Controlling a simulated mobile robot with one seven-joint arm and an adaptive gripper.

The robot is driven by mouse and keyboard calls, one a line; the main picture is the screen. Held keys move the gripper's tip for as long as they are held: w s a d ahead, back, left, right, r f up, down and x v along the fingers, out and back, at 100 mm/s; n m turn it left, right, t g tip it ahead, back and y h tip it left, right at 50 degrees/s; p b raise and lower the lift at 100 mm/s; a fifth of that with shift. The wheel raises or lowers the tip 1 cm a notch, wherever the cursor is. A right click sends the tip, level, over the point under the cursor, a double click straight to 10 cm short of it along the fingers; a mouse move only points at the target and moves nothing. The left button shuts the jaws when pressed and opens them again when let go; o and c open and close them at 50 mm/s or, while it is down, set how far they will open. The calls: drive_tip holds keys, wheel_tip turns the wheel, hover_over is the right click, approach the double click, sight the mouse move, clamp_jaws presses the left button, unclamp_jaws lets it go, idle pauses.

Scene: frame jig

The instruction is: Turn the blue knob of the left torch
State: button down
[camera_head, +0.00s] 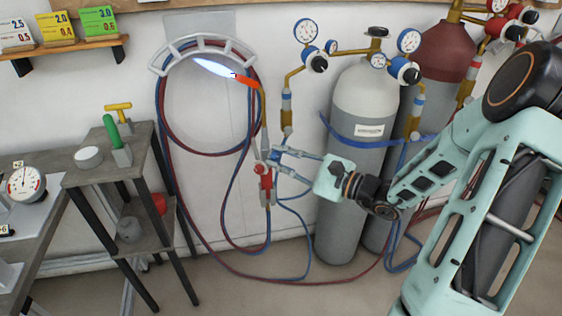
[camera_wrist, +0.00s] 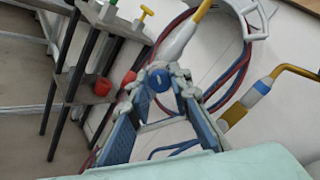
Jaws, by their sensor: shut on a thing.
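The left torch (camera_head: 264,135) hangs upright on the wall, with a gold neck and a blue-white flame (camera_head: 214,67) at its orange tip. Its blue knob (camera_head: 275,156) is at the lower part of the handle, just above a red knob (camera_head: 264,171). My gripper (camera_head: 277,156) reaches in from the right, with its fingers around the blue knob. In the wrist view, the blue knob (camera_wrist: 158,80) sits between the fingertips (camera_wrist: 158,78), and the grey torch body (camera_wrist: 183,38) rises behind it. The fingers partly hide the knob.
A second torch (camera_head: 286,100) hangs close on the right. Grey gas cylinder (camera_head: 350,190) stands behind my gripper. Red and blue hoses (camera_head: 235,215) loop below the torch. A dark shelf stand (camera_head: 110,172) with small items is at left.

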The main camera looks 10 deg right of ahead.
idle(0.4)
drive_tip(key=c, duration=1.8)
unclamp_jaws()
drive_tip(key=shift+o, duration=0.2)
drive_tip(key=shift+s+d, duration=0.1)
drive_tip(key=v, duration=1.1)
drive_tip(key=shift+s+d, duration=0.25)
drive_tip(key=shift+s, duration=0.05)
drive_tip(key=shift+r, duration=0.1)
